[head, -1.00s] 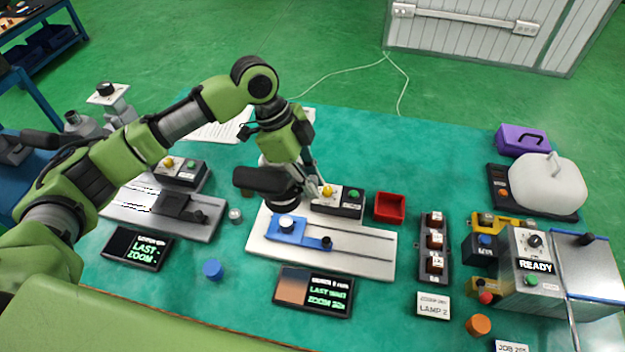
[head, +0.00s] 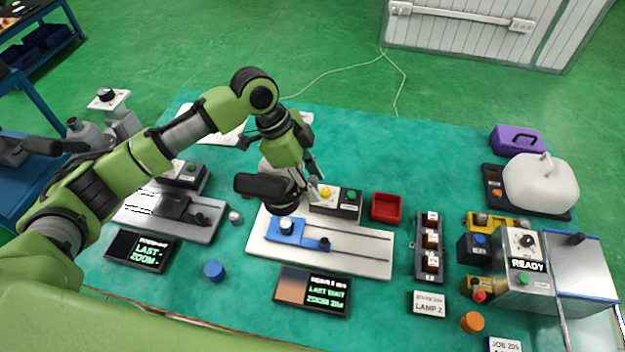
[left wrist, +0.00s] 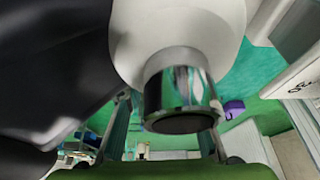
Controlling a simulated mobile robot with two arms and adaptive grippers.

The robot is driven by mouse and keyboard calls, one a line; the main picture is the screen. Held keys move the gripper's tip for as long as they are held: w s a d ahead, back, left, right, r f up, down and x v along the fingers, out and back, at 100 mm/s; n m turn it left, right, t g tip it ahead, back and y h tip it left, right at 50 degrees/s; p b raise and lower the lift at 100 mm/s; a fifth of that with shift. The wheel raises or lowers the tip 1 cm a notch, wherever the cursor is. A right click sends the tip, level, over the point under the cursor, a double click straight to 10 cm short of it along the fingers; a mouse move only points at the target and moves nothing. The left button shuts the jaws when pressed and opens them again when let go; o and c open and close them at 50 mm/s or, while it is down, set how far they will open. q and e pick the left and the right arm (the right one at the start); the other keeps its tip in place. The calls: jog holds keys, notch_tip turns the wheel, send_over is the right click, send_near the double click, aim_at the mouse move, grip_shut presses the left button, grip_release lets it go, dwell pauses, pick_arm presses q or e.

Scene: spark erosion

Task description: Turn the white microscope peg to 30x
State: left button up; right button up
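The white microscope stands mid-table; its base (head: 372,262) carries a blue stage (head: 290,232), and its black eyepiece (head: 264,185) sticks out to the left. My left gripper (head: 313,180) is at the right side of the microscope head, which my arm largely hides. In the left wrist view, a white body with a chrome cylinder (left wrist: 180,90) fills the middle. The two grey fingers of my left gripper (left wrist: 162,135) stand apart below and beside it. A white part (left wrist: 297,78) at right carries a mark like "30". I cannot make out the peg. My right gripper is not visible.
A control box (head: 322,207) with yellow and green buttons sits behind the stage. A red tray (head: 386,208) is to its right. A display (head: 312,291) lies in front. A second microscope (head: 170,206) stands at left, and a blue cap (head: 213,270) lies between.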

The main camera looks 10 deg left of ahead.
pick_arm(q)
jog(key=shift+r, duration=0.1)
jog(key=v, duration=1.1)
jog(key=shift+a+r, duration=0.15)
jog(key=shift+r, duration=0.25)
